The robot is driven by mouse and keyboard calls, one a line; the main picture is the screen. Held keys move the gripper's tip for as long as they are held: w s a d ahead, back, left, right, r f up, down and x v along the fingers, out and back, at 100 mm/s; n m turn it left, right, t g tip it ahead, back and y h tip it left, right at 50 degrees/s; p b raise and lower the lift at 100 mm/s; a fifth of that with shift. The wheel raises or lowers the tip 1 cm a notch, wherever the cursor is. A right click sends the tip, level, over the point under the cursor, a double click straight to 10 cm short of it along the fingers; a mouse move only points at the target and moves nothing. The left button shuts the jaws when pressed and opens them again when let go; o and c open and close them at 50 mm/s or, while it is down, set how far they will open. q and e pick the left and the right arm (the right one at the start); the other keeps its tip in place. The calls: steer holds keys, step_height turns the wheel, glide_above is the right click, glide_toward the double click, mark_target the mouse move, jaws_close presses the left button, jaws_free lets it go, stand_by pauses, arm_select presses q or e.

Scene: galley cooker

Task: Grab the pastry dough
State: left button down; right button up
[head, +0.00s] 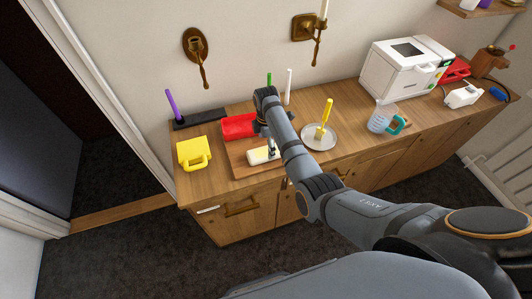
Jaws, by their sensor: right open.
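A pale cream block (257,157), which looks like the pastry dough, lies on a brown wooden board (243,169) near the front edge of the counter. My right arm reaches in from the right, and its right gripper (268,149) points down at the block. The gripper is open, with its fingers over or beside the right part of the block. The arm and fingers partly hide that end, and I cannot tell whether they touch it. My left gripper is not in view.
A red tray (236,127) lies behind the board. A yellow mug-like item (193,153) stands left. A grey plate (315,143) with a yellow-handled brush is right, then a measuring jug (380,117) and a white oven (405,70). Counter between board and yellow item is narrow.

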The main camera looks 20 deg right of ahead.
mark_target(266, 152)
step_height(266, 152, down, 4)
steer(key=shift+r, duration=0.1)
steer(key=c, duration=1.5)
